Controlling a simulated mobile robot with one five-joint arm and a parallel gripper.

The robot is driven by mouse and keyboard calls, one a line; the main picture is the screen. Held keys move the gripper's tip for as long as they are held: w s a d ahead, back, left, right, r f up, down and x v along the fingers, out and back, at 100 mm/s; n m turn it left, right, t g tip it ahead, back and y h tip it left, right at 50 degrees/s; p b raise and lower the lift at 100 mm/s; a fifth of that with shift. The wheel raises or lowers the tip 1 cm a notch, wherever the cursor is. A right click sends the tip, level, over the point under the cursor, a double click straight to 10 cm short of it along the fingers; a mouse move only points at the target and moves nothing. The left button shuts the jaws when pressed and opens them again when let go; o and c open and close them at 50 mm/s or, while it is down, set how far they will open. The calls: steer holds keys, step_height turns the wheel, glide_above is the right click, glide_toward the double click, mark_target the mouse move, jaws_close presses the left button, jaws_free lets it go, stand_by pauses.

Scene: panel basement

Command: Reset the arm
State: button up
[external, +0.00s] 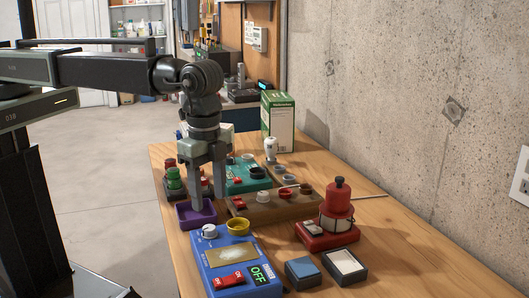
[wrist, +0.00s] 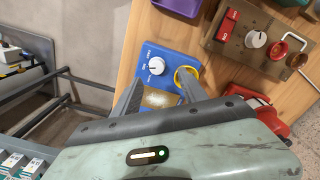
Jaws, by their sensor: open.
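My arm reaches in from the left in the external view and bends down at the wrist. My gripper (external: 208,200) points down over the left part of the wooden table (external: 188,268), fingers apart and nothing between them. In the external view its fingertips overlap the purple tray (external: 184,216); I cannot tell whether they touch it. In the wrist view my gripper (wrist: 158,82) has its two fingers spread over the blue box (wrist: 150,52), which has a white knob, a yellow ring and a tan plate.
The blue box (external: 215,262) shows an OFF display and red switch. A teal panel (external: 240,186), a brown panel (external: 245,207), a red device (external: 338,205), two small square pads and a green-white carton (external: 279,118) crowd the table. A concrete wall (external: 400,80) stands right.

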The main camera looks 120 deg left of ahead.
steer(key=s+a+f+n+b, duration=0.1)
steer(key=s+a, duration=0.1)
steer(key=s, duration=0.8)
steer(key=s+a+f+b, duration=0.2)
steer(key=s, duration=0.8)
steer(key=s+a+f+n+b, duration=0.1)
steer(key=s+a+f, duration=0.1)
steer(key=s, duration=0.9)
steer(key=shift+f+n, duration=0.25)
steer(key=shift+n, duration=0.05)
